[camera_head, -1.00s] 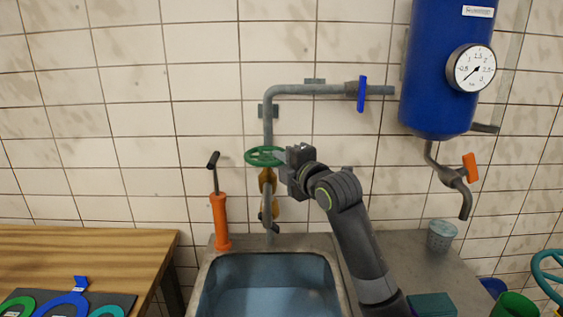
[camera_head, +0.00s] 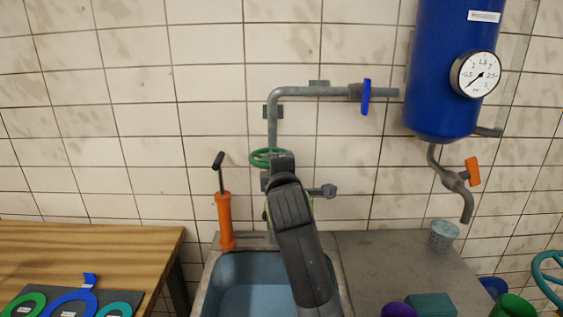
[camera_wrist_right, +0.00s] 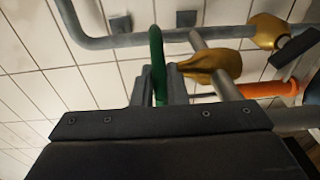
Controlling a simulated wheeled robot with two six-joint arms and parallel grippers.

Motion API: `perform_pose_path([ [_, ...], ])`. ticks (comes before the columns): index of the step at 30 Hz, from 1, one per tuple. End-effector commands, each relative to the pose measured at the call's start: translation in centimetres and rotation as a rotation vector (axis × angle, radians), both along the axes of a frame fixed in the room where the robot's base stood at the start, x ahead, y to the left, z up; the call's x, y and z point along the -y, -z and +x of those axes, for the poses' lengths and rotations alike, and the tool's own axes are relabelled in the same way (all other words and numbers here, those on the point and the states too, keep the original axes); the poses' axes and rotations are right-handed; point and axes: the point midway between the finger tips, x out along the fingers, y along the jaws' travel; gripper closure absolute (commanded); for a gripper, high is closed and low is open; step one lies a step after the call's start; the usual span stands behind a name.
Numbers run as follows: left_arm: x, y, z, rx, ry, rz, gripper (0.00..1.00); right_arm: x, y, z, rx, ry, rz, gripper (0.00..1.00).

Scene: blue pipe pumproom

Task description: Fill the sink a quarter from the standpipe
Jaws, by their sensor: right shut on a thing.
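The grey standpipe (camera_head: 272,125) runs down the tiled wall behind the sink (camera_head: 207,288). Its green handwheel (camera_head: 263,156) sits partway down. My right gripper (camera_head: 283,164) is shut on the wheel's rim, reaching it from the front. In the right wrist view the green wheel (camera_wrist_right: 158,64) is edge-on between the fingers (camera_wrist_right: 162,90), beside a brass valve body (camera_wrist_right: 212,66). My right arm hides the lower pipe and part of the sink. The sink's inside looks blue; I cannot tell the water level or whether water runs. My left gripper is out of view.
An orange hand pump (camera_head: 225,218) stands left of the pipe. A blue-handled valve (camera_head: 366,96) is on the upper pipe. A blue tank (camera_head: 447,70) with a gauge hangs at right, above a grey cup (camera_head: 444,235). A wooden table (camera_head: 80,255) is at left.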

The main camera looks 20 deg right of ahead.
Motion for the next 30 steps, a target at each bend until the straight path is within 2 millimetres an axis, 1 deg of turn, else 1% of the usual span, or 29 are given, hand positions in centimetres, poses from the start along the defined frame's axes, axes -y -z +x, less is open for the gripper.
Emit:
perform_pose_path([
  [1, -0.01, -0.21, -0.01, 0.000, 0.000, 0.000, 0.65, -0.30, 0.02, 0.02, -0.004, 0.019, 0.003, 1.00],
  [12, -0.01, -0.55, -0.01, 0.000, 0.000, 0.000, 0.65, -0.65, 0.09, 0.02, -0.002, 0.127, 0.000, 1.00],
  [26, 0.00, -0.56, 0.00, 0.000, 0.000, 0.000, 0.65, -0.68, 0.15, 0.03, -0.003, 0.138, 0.001, 1.00],
  [27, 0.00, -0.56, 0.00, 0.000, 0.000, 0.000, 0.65, -0.68, 0.16, 0.03, -0.003, 0.137, 0.001, 0.85],
  [30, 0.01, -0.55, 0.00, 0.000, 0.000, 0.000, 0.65, -0.68, 0.14, 0.03, -0.003, 0.137, 0.001, 0.72],
])
